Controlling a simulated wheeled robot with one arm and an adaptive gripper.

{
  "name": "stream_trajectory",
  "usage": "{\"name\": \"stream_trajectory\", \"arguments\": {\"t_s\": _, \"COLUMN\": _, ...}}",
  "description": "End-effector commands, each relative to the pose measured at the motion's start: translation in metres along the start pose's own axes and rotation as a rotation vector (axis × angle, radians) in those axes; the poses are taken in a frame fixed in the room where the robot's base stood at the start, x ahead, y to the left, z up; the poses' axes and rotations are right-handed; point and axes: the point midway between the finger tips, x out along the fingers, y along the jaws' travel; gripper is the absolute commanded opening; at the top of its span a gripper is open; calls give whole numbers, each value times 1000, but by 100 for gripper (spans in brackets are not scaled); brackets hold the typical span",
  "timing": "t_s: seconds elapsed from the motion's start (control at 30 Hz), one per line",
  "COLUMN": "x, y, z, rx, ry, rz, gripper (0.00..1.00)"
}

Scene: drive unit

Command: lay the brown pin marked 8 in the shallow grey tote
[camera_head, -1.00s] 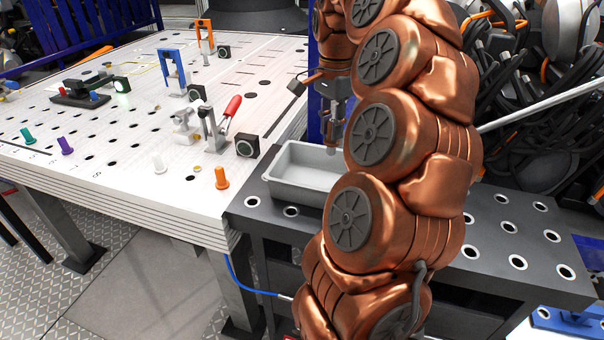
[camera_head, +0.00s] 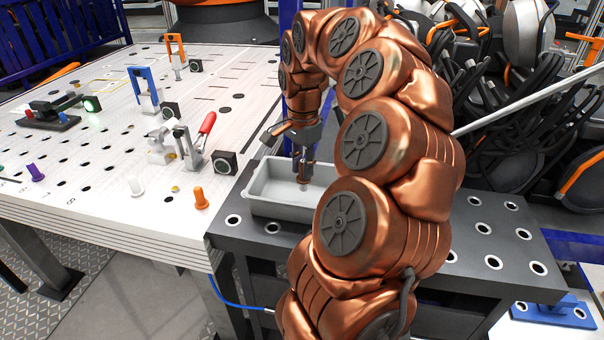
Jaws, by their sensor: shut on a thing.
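The shallow grey tote (camera_head: 277,208) sits on the dark perforated side table, its right end hidden behind my copper arm. My gripper (camera_head: 303,179) points down over the tote's open top. It is shut on a small brownish piece, the brown pin (camera_head: 303,171), which is mostly hidden between the fingers. The mark 8 cannot be read at this size. I cannot tell whether the pin's lower end touches the tote floor.
On the white perforated table stand an orange pin (camera_head: 200,198), a white pin (camera_head: 136,186) and a purple pin (camera_head: 36,173). A red-handled clamp (camera_head: 203,137) and a black box (camera_head: 224,162) stand left of the tote. The dark table (camera_head: 480,230) is bare at right.

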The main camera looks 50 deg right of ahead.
Motion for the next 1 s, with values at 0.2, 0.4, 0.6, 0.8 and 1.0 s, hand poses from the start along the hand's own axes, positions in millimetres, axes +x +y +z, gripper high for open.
{"name": "stream_trajectory", "arguments": {"t_s": 0.2, "x": 23, "y": 1, "z": 0, "rx": 0, "ry": -1, "rz": 4, "gripper": 0}}
{"name": "stream_trajectory", "arguments": {"t_s": 0.4, "x": 30, "y": 0, "z": 0, "rx": -1, "ry": 1, "rz": -1, "gripper": 0}}
{"name": "stream_trajectory", "arguments": {"t_s": 0.6, "x": 32, "y": 0, "z": 0, "rx": -1, "ry": 1, "rz": -1, "gripper": 0}}
{"name": "stream_trajectory", "arguments": {"t_s": 0.8, "x": 33, "y": 0, "z": 0, "rx": 0, "ry": 1, "rz": 0, "gripper": 30}}
{"name": "stream_trajectory", "arguments": {"t_s": 1.0, "x": 33, "y": 0, "z": 0, "rx": -1, "ry": 1, "rz": 0, "gripper": 49}}
